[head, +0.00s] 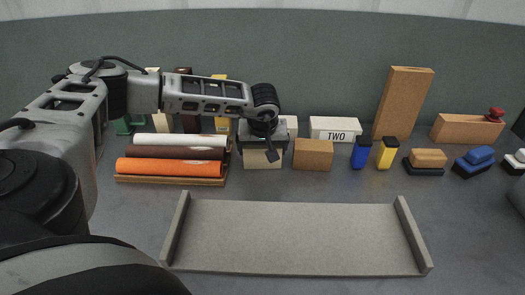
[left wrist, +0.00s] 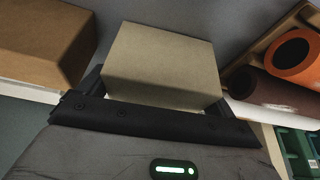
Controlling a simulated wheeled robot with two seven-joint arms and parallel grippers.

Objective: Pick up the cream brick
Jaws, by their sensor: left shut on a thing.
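The cream brick (head: 262,160) is partly hidden under my left gripper (head: 263,146), which reaches down over it from above. In the left wrist view the cream brick (left wrist: 165,62) sits between the two dark fingers, and the left gripper (left wrist: 160,92) is shut on it. I cannot tell whether the brick still touches the table. My right gripper is not in view.
A tan brick (head: 313,154) stands just right of the cream brick. Rolls, the orange one (head: 170,167) in front, lie on a rack to the left. A white box marked TWO (head: 335,128) is behind. A grey tray (head: 295,235) lies empty in front.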

